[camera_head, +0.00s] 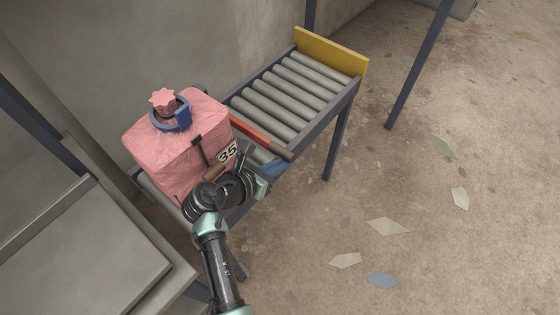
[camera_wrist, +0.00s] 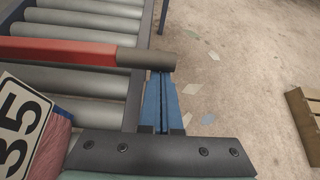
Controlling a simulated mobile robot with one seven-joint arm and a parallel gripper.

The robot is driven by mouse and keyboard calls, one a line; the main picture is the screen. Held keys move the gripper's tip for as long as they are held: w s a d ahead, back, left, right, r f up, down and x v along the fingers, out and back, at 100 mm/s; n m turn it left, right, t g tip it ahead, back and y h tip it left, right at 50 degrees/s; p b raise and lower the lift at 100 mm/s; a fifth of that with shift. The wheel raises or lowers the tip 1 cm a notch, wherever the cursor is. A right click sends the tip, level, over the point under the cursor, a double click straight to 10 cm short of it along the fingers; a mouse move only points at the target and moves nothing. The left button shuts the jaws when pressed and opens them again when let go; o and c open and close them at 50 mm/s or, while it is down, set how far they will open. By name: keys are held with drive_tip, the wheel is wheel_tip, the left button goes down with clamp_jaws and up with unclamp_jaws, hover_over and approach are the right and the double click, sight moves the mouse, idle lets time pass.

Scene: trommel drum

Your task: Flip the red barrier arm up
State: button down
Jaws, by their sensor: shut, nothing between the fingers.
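The red barrier arm (camera_head: 250,128) lies low across the roller conveyor, just beyond the pink load. In the wrist view its red bar (camera_wrist: 60,52) runs in from the left and ends in a dark grey grip (camera_wrist: 148,58) that reaches past the conveyor's side rail. My gripper (camera_head: 274,166) is beside the conveyor's right side, near that grip. In the wrist view its blue fingers (camera_wrist: 161,78) are shut together and empty. Their tips meet the near edge of the grip in the picture; I cannot tell whether they touch it or sit under it.
A pink block-shaped load (camera_head: 178,140) with a "35" label and a blue collar on top stands on the near rollers, close to my wrist. Bare rollers (camera_head: 290,95) lead to a yellow end board (camera_head: 330,50). The floor to the right is open, with scattered flakes. A wooden pallet (camera_wrist: 304,122) shows at the wrist view's right.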

drive_tip(key=w+a+r+p, duration=0.1)
drive_tip(key=r+p, duration=0.6)
drive_tip(key=w+a+r+n+h+p, duration=0.1)
drive_tip(key=a+r+p, duration=0.1)
drive_tip(key=r+p, duration=0.5)
drive_tip(key=shift+w+a+r+g+p, duration=0.15)
drive_tip(key=shift+w+r+g+p, duration=0.15)
drive_tip(key=shift+r, duration=0.25)
wheel_tip(320, 180, up, 10)
drive_tip(key=p, duration=0.2)
drive_tip(key=shift+f, duration=0.1)
